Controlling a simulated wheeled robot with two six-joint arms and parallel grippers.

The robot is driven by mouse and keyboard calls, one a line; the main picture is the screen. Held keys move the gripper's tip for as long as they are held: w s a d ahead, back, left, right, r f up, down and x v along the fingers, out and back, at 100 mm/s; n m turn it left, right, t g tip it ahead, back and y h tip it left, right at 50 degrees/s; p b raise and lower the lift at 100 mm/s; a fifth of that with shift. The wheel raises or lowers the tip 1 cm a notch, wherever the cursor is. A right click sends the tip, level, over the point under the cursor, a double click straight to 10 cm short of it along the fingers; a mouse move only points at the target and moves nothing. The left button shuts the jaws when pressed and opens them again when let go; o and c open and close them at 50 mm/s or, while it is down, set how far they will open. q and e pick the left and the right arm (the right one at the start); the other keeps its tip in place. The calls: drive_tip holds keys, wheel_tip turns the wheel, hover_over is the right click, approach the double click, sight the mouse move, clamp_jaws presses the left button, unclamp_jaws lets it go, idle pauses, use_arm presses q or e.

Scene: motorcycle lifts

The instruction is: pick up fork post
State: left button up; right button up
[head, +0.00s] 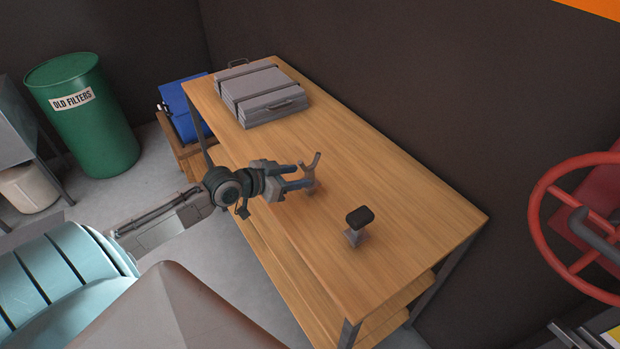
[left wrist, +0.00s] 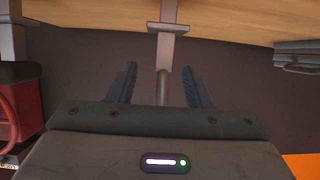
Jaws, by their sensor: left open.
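The fork post (head: 315,162) is a grey post with a Y-shaped top, standing upright on the wooden workbench (head: 400,200). My left gripper (head: 306,175) is open at the post, below its fork. In the left wrist view, which looks upside down, the fork post (left wrist: 163,87) runs between the two open fingers of my left gripper (left wrist: 159,70), with a visible gap on each side. Its lower part and base lie toward the top of that picture. My right gripper is not in view.
A post with a black pad (head: 359,217) stands nearer on the bench. A grey case (head: 262,95) lies at the far end. A green barrel (head: 85,115) stands on the floor at left; a red wheel (head: 545,205) is at right. Bench surface between them is clear.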

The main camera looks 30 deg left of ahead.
sight(310, 169)
use_arm(q)
drive_tip(key=shift+w+d, duration=0.1)
drive_tip(key=shift+w, duration=0.1)
drive_tip(key=x, duration=0.1)
drive_tip(key=p+x, duration=0.1)
drive_tip(key=x, duration=0.1)
drive_tip(key=p+x, duration=0.1)
drive_tip(key=shift+w+a+r, duration=0.1)
drive_tip(key=shift+w+a, duration=0.1)
drive_tip(key=shift+w, duration=0.1)
drive_tip(key=shift+w+d, duration=0.15)
drive_tip(key=shift+w, duration=0.1)
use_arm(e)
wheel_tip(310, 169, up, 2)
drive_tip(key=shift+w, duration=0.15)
use_arm(q)
clamp_jaws()
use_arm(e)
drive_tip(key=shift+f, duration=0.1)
